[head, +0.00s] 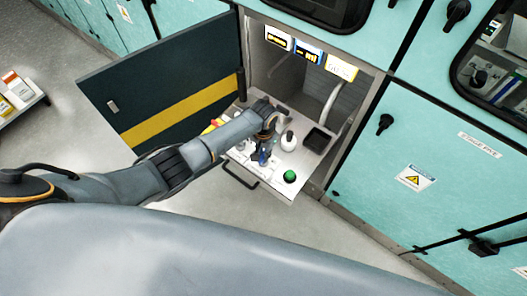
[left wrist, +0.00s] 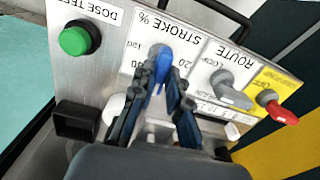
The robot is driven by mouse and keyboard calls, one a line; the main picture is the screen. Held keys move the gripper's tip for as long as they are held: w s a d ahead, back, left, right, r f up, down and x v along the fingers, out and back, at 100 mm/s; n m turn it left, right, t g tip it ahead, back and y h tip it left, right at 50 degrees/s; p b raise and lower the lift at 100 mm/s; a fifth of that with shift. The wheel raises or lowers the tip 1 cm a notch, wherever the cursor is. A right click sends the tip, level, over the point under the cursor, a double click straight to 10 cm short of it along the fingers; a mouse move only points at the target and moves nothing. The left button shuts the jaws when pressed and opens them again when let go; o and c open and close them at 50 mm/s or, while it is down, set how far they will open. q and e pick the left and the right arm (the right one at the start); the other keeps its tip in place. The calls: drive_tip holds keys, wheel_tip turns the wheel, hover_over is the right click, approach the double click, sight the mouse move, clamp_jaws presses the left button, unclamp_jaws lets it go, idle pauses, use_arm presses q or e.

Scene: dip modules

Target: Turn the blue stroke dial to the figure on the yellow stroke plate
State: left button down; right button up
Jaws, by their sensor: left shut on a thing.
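The blue stroke dial (left wrist: 159,55) sits on the grey panel under the label "STROKE %" in the left wrist view, where the picture is upside down. My left gripper (left wrist: 164,84) is shut on the dial, with one dark finger on each side. The fingers hide part of the dial and its scale; a 20 shows beside it. In the head view my left gripper (head: 263,154) reaches down to the pull-out panel. A yellow-framed plate (head: 341,68) hangs in the cabinet opening; I cannot read its figure or tell whether it is the stroke plate. My right gripper is not in view.
A green button (left wrist: 75,40) and a grey route lever (left wrist: 232,97) flank the dial. A red lever (left wrist: 281,110) stands on a yellow label beyond.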

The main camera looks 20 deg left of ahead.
use_arm(q)
drive_tip(key=shift+m, duration=0.4)
drive_tip(key=c, duration=1.3)
unclamp_jaws()
drive_tip(key=shift+r, duration=0.1)
wheel_tip(320, 180, up, 12)
drive_tip(key=shift+f, duration=0.1)
